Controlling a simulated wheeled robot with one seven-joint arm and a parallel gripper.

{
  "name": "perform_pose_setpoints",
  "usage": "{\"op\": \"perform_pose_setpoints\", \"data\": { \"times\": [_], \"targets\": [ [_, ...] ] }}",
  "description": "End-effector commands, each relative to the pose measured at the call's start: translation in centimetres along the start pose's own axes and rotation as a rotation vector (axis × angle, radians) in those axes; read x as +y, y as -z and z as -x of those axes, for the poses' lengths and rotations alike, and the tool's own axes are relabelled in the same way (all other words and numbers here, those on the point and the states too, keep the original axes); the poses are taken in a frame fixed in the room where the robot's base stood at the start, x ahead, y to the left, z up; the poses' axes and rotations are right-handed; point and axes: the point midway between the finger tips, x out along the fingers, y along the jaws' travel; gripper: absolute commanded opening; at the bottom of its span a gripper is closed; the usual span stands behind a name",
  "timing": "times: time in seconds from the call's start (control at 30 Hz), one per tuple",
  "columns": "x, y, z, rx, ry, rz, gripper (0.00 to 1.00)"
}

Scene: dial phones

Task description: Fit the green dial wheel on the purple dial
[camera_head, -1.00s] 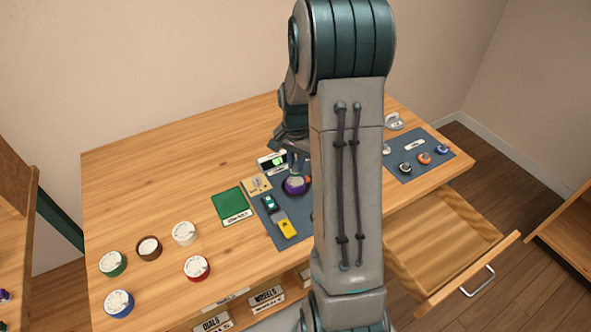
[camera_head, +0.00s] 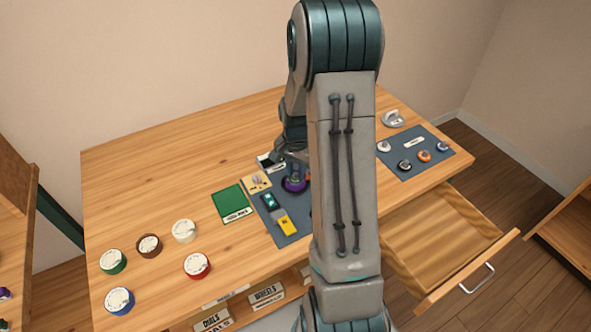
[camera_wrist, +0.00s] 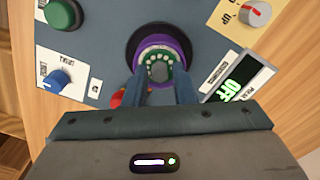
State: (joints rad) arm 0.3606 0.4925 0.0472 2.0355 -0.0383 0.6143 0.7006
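The purple dial (camera_head: 294,184) sits on the blue-grey mat near the table's middle, partly behind my arm. In the wrist view the purple dial (camera_wrist: 182,43) shows as a purple ring on a dark round base. The green dial wheel (camera_wrist: 158,70), with a ring of pale finger holes, lies over the middle of the purple dial in that view. My gripper (camera_wrist: 161,82) has one finger at each side of the wheel and looks shut on it. Whether the wheel touches the dial or is slightly above it cannot be told. In the head view the wheel cannot be made out.
Several round coloured pieces stand at the table's left. A knob mat (camera_head: 425,160) lies right, above an open drawer (camera_head: 440,235).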

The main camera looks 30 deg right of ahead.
Motion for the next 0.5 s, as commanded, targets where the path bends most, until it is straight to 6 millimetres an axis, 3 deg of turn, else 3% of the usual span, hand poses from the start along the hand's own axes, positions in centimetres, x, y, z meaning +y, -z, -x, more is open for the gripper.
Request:
{"op": "perform_pose_setpoints", "data": {
  "times": [0.23, 0.5],
  "targets": [
    [-0.1, 0.1, 1.6, 0.005, 0.003, 0.0, 0.36],
    [-0.1, 0.1, 7.5, 0.006, 0.005, 0.0, 0.36]
  ]
}}
